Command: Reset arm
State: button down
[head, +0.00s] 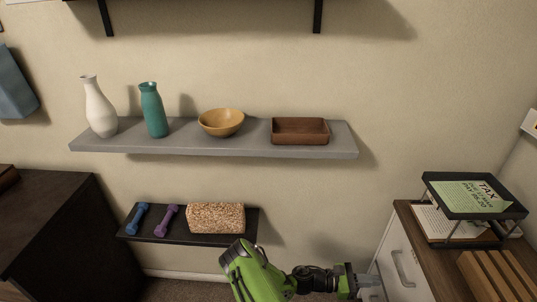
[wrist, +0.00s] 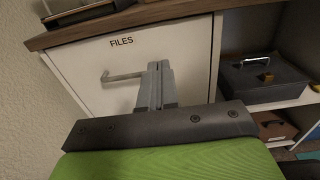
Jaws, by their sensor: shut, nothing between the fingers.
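My gripper (head: 371,281) is at the lower right in the head view, close to the front of the white file cabinet (head: 395,255). In the wrist view my gripper (wrist: 158,68) is shut and empty, its two grey fingers together. The drawer front labelled FILES (wrist: 95,62) is behind the fingers, with its metal handle (wrist: 121,76) just to their left. The drawer looks closed. I cannot tell whether the fingers touch the drawer front. My green arm (head: 252,272) reaches in from the bottom of the head view.
A grey wall shelf (head: 215,146) holds two vases, a bowl and a wooden tray. A low black shelf (head: 185,231) holds dumbbells and a speckled block. A paper tray (head: 474,196) stands on the cabinet. A dark cabinet (head: 60,240) stands left. A box (wrist: 262,78) sits in an open compartment.

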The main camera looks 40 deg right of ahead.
jog(key=w+a+r+m+t+y+p, duration=0.3)
jog(key=w+a+r+m+t+y, duration=0.15)
jog(key=w+a+r, duration=0.55)
jog(key=w+a+r+m+t+y+p, duration=0.3)
jog(key=w+a+r+m+t+y, duration=0.15)
jog(key=a+r, duration=0.5)
jog(key=a+r+m+t+y+p, duration=0.1)
jog(key=a+r+t, duration=0.1)
jog(key=a+r, duration=0.35)
jog(key=a+r+t+y+p, duration=0.1)
jog(key=a+r+t+p, duration=0.15)
jog(key=r, duration=0.55)
jog(key=s+a+r+t+y+p, duration=0.2)
jog(key=s+a+r+t, duration=0.2)
jog(key=s+a+r, duration=0.4)
jog(key=a+r, duration=0.2)
jog(key=a, duration=0.1)
jog(key=shift+s+r+y, duration=0.2)
jog(key=shift+y, duration=0.1)
